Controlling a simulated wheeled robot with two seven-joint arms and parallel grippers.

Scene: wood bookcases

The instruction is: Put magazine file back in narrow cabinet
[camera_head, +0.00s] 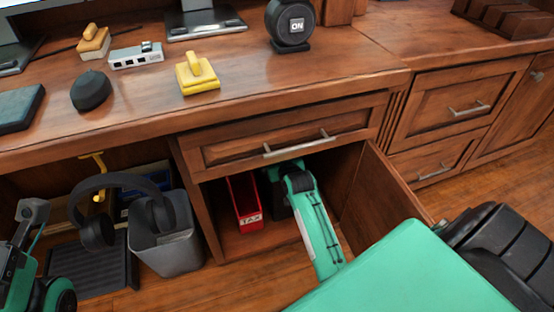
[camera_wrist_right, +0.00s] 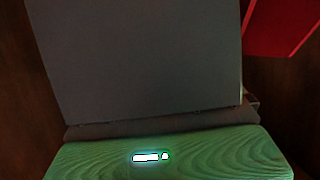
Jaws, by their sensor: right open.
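The narrow cabinet (camera_head: 374,190) stands open under a drawer. A red magazine file (camera_head: 243,203) with a white label stands upright inside, toward its left side. My right arm reaches into the cabinet, and my right gripper (camera_head: 285,170) is inside, just right of the red file. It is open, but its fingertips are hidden. In the right wrist view a dark grey panel (camera_wrist_right: 145,60) fills the middle, close to the camera; I cannot tell if it is a second file. The red file shows at the upper right (camera_wrist_right: 280,25). My left arm shows at the left edge; its gripper state is unclear.
A grey bin (camera_head: 170,245) with black headphones (camera_head: 93,225) stands left of the cabinet. The desk above holds a yellow stamp-like object (camera_head: 198,75), a dark round object (camera_head: 91,90) and a black "ON" device (camera_head: 291,25). The cabinet walls and the drawer (camera_head: 285,137) bound my right arm closely.

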